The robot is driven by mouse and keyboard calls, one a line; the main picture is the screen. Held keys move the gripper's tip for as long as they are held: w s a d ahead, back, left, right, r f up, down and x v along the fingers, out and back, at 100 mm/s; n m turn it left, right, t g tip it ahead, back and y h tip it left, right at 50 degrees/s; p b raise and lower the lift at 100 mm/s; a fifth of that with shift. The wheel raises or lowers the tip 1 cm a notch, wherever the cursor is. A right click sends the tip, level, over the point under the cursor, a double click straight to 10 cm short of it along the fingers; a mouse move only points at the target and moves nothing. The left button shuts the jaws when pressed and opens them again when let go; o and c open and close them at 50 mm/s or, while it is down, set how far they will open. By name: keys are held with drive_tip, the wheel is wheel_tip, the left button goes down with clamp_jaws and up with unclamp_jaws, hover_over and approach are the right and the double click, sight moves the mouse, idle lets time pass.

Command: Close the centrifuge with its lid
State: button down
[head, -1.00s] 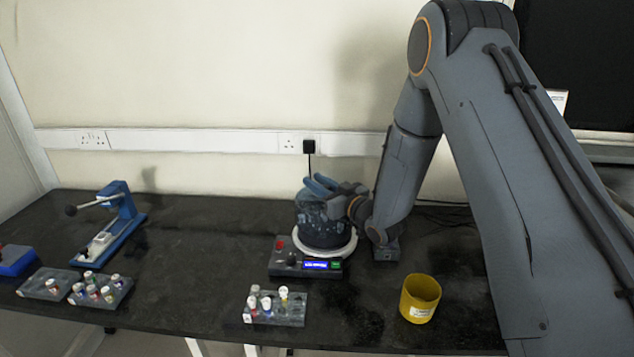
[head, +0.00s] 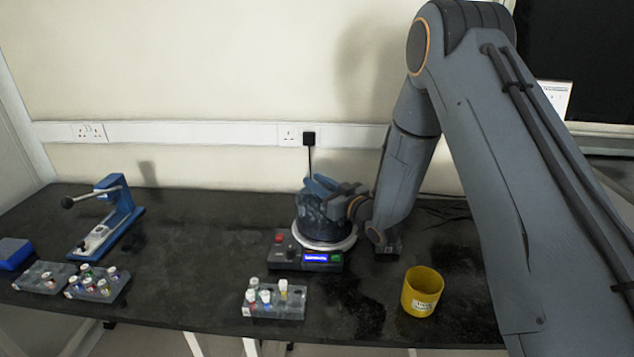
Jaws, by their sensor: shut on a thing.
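The centrifuge (head: 308,258) stands on the black bench, with a white rim ring, a blue display and a red button at its front. A dark, translucent domed lid (head: 310,222) sits over its round top, at or very near the ring; I cannot tell whether it is fully seated. My gripper (head: 320,187) is at the top of the lid, coming from the right, and is shut on the lid. The fingers partly hide the lid's top and right side.
Tube racks stand in front of the centrifuge (head: 273,303) and at the left (head: 97,287). A yellow cup (head: 421,291) stands at the right front. A blue lever press (head: 108,222) and a blue box (head: 13,253) are at the left. The bench between is clear.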

drive_tip(key=shift+f+b, duration=0.75)
drive_tip(key=shift+f, duration=0.45)
drive_tip(key=c, duration=0.9)
unclamp_jaws()
drive_tip(key=shift+c, duration=0.2)
drive_tip(key=shift+r, duration=0.1)
drive_tip(key=shift+r+p, duration=1.7)
drive_tip(key=shift+r, duration=1.25)
